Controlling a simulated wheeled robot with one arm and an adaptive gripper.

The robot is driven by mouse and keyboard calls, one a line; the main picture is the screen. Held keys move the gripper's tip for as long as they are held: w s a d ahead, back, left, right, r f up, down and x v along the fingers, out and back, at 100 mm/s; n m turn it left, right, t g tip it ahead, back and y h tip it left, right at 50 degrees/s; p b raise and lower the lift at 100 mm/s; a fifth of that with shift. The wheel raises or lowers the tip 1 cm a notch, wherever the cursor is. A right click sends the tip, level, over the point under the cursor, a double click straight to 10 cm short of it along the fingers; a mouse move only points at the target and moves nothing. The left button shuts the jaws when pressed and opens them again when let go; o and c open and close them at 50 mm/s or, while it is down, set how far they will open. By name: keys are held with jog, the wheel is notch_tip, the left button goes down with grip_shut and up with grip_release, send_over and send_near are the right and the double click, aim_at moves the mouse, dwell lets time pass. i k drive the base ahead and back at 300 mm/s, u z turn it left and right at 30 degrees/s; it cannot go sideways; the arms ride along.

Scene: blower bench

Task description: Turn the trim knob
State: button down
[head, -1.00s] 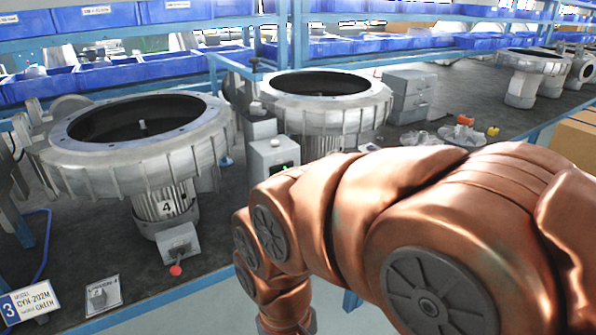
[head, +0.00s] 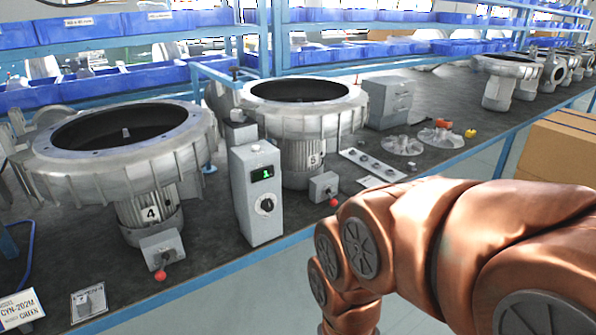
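A grey control box (head: 256,193) stands on the bench between two blowers. A round dark knob with a light pointer (head: 265,205) is on its front, below a small green-lit display (head: 262,173). A small plate with a grey switch or knob (head: 88,303) lies at the front left of the bench. I cannot read which control is labelled trim. My copper-coloured arm fills the lower right; my gripper is out of view.
Blower 4 (head: 120,150) and blower 5 (head: 305,105) stand either side of the control box. Cardboard boxes (head: 560,150) stand at the right.

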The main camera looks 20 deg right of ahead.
aim_at(267, 205)
jog(key=u, duration=0.15)
jog(key=i, duration=1.05)
jog(key=z, duration=0.25)
